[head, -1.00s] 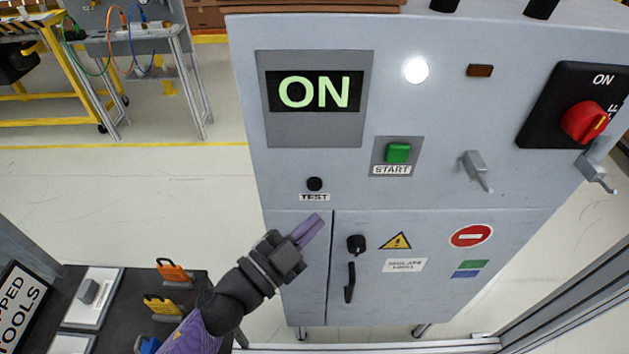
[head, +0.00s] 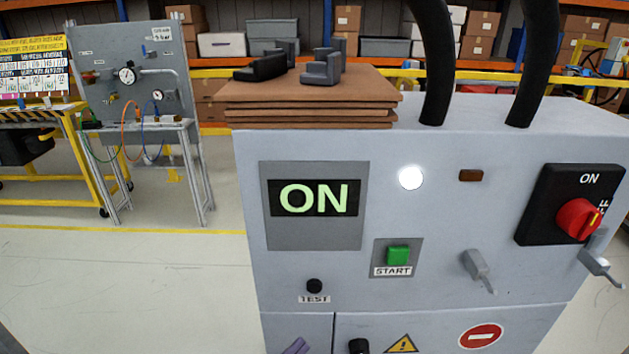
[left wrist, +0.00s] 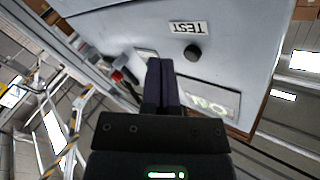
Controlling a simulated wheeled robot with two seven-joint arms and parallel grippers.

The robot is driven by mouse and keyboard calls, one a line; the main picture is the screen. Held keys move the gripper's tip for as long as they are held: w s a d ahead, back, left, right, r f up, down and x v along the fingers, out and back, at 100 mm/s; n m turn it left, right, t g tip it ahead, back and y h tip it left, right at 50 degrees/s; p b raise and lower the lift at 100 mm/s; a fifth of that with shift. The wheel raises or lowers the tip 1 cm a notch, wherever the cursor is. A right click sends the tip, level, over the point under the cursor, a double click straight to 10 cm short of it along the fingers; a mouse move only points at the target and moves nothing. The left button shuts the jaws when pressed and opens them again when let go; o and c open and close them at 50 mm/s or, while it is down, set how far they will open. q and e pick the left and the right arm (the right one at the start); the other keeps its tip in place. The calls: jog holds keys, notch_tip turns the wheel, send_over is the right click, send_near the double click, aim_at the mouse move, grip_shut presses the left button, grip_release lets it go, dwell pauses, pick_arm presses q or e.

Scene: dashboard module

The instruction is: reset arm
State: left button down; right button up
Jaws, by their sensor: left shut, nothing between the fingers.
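My left gripper (head: 297,346) shows only as purple fingertips at the bottom edge of the head view, below the TEST button. In the left wrist view its two purple fingers (left wrist: 161,82) are together, with nothing between them, in front of the grey cabinet face. The cabinet (head: 420,230) has a lit ON display (head: 314,198), a green START button (head: 398,254) and a black TEST button (head: 314,286). The TEST button (left wrist: 192,52) also shows in the left wrist view, beside and apart from the fingers. My right gripper is not in view.
A red rotary switch (head: 577,219) stands at ON on the right, with grey lever handles (head: 480,268) protruding nearby. Brown boards (head: 310,100) lie on the cabinet top. A gauge stand (head: 135,90) is at the back left. Floor left of the cabinet is clear.

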pick_arm(q)
jog(key=s+a+f+n+g+y+b, duration=0.1)
jog(key=s+a+f+n+g+y, duration=0.3)
jog(key=f, duration=0.8)
jog(key=s+a+f+n+g+y, duration=0.1)
jog(key=s+a+f+n+y, duration=0.35)
jog(key=f, duration=0.75)
jog(key=s+a+f+n+g+y, duration=0.1)
jog(key=s+a+f+g, duration=0.1)
jog(key=s, duration=0.6)
jog(key=s+a+f+n+g+y, duration=0.1)
jog(key=s+f+g, duration=0.3)
jog(key=s, duration=0.5)
jog(key=s+a+f+n+g+y, duration=0.1)
jog(key=s+a+f+g, duration=0.1)
jog(key=s+f, duration=0.4)
jog(key=s+a, duration=0.1)
jog(key=s, duration=0.2)
jog(key=shift+a+g+b, duration=0.2)
jog(key=shift+g+b, duration=0.2)
